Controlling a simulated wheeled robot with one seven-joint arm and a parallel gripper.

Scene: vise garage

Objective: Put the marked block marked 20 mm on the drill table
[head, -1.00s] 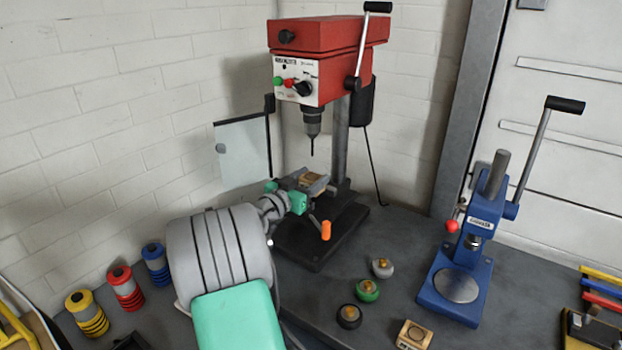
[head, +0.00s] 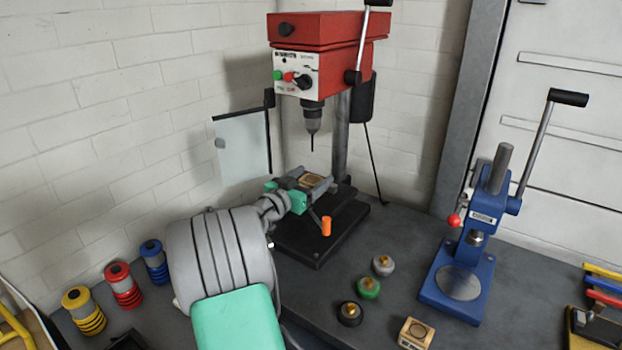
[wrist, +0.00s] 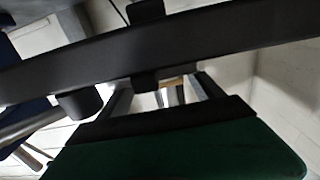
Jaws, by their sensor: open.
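A tan wooden block (head: 313,180) with a dark ring on its top sits at the drill table, under the bit of the red drill press (head: 325,60). My gripper (head: 316,186) is open at this block, with grey fingers close beside it. Whether they touch it cannot be told. A sliver of tan shows between the fingers in the wrist view (wrist: 172,82). A second wooden block (head: 416,333) with a round top mark lies on the bench at the front. Its marking is too small to read.
An orange-handled crank (head: 326,227) stands just in front of my gripper. Grey, green (head: 368,288) and black knobs lie on the bench. A blue arbor press (head: 465,265) stands right. Yellow, red (head: 122,286) and blue ringed cylinders stand left. A clear guard (head: 242,150) hangs beside the drill.

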